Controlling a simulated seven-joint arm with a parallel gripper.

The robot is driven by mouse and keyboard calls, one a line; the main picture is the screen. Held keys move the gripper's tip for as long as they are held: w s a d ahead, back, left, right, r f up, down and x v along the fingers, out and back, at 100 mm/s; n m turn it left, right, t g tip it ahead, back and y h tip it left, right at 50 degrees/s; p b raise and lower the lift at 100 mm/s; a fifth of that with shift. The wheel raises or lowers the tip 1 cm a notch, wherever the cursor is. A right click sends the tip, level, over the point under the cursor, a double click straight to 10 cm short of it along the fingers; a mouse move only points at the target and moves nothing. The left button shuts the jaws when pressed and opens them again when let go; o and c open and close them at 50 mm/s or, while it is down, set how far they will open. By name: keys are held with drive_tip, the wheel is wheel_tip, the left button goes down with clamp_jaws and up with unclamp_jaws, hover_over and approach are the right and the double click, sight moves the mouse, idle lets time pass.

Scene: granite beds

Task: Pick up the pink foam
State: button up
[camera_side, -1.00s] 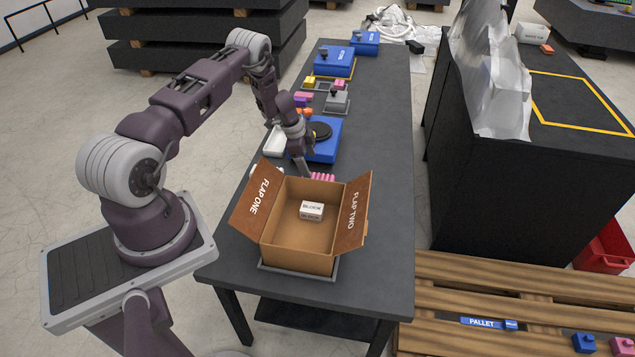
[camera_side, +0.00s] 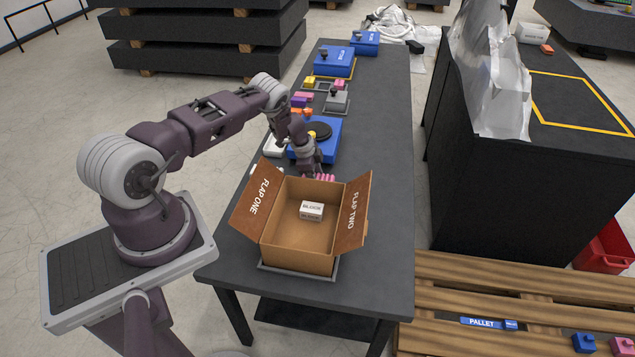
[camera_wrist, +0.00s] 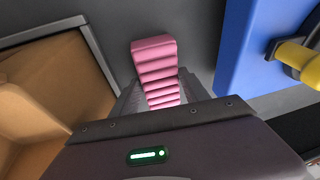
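The pink foam (camera_wrist: 155,70) is a ridged block. In the wrist view it lies between the two fingers of my gripper (camera_wrist: 160,90), its far end sticking out past them. The fingers are apart, one on each side of the foam; whether they press on it I cannot tell. In the side view the foam (camera_side: 325,177) shows just behind the open box, low at the table, partly hidden by the box. My gripper (camera_side: 312,172) is down beside it there, its fingertips mostly hidden.
A blue unit with a black disc (camera_side: 330,148) is close behind the gripper. The table (camera_side: 385,150) is clear along its right side.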

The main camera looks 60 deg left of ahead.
drive_tip(key=shift+c, duration=0.7)
